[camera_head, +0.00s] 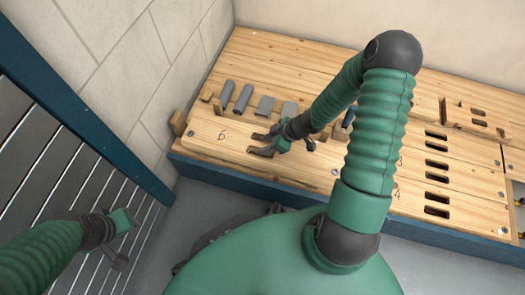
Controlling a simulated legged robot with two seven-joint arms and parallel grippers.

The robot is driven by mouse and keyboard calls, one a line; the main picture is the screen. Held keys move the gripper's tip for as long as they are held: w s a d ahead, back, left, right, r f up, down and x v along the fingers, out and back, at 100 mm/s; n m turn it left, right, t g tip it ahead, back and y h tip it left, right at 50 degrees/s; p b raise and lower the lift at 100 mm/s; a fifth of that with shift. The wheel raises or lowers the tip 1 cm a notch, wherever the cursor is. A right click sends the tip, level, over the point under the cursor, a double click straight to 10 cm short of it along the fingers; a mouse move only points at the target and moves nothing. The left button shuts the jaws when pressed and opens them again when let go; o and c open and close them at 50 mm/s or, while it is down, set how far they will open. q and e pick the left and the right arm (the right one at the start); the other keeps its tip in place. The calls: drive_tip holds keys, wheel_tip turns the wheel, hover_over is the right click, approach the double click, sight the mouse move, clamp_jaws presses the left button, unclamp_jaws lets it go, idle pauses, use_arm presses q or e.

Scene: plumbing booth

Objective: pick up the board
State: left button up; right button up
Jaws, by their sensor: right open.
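A wooden board (474,121) with slots lies on the wooden bench top at the right, beyond my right arm. I cannot tell whether it is loose. My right gripper (258,145) is open and empty over the left part of the bench, well to the left of that board. My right arm hides part of the bench between them. My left gripper (122,238) hangs at the lower left, in front of the slatted panel and away from the bench. Its jaw state is unclear.
The wooden bench (210,150) has a blue front edge. Several grey blocks (264,106) stand near its back left, close to my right gripper. A blue-framed slatted panel (90,115) is at the left. Slots (437,180) are cut in the bench's right part.

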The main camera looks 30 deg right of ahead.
drive_tip(key=shift+x, duration=0.9)
drive_tip(key=shift+r, duration=0.2)
drive_tip(key=shift+d, duration=0.1)
clamp_jaws()
idle(0.3)
